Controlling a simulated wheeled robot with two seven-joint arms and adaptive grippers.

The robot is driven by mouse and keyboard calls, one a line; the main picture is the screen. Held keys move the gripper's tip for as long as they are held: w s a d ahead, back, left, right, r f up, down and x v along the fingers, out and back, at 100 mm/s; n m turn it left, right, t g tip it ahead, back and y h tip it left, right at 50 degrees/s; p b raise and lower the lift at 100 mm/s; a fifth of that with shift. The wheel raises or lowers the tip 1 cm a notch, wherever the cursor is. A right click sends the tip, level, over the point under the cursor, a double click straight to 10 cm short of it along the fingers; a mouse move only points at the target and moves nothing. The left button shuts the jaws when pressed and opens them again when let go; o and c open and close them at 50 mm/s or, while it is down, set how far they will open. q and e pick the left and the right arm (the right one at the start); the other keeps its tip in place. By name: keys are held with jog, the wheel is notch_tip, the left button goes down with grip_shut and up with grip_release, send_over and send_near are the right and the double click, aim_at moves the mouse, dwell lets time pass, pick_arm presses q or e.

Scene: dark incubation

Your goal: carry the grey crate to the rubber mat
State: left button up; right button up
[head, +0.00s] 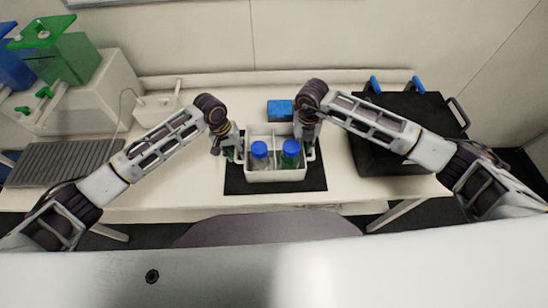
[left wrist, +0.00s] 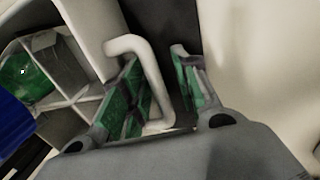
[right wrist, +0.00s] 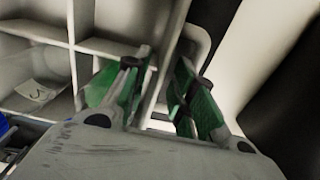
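The grey crate (head: 276,176) is a pale divided box and appears to stand upright on the black rubber mat (head: 312,181). It holds a clear and a green bottle, both blue-capped. My left gripper (head: 231,155) is at the crate's left end. In the left wrist view its green-padded fingers (left wrist: 160,90) stand apart on either side of the white handle (left wrist: 152,72). My right gripper (head: 309,150) is at the right end. In the right wrist view its fingers (right wrist: 160,95) are also apart, with the other handle (right wrist: 196,42) between them.
A blue box (head: 279,110) stands just behind the crate. A black case (head: 390,140) with blue latches is at the right. A grey ribbed tray (head: 65,163) and white equipment with green containers (head: 70,60) are at the left. Bare table lies between tray and mat.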

pick_arm(q)
jog(key=shift+d+r, duration=0.15)
notch_tip(320, 180, up, 8)
jog(key=a, duration=0.1)
jog(key=shift+a+f, duration=0.2)
jog(key=shift+a, duration=0.15)
dwell(0.6)
pick_arm(e)
notch_tip(320, 180, up, 12)
dwell(0.7)
jog(key=shift+f, duration=0.1)
dwell(0.6)
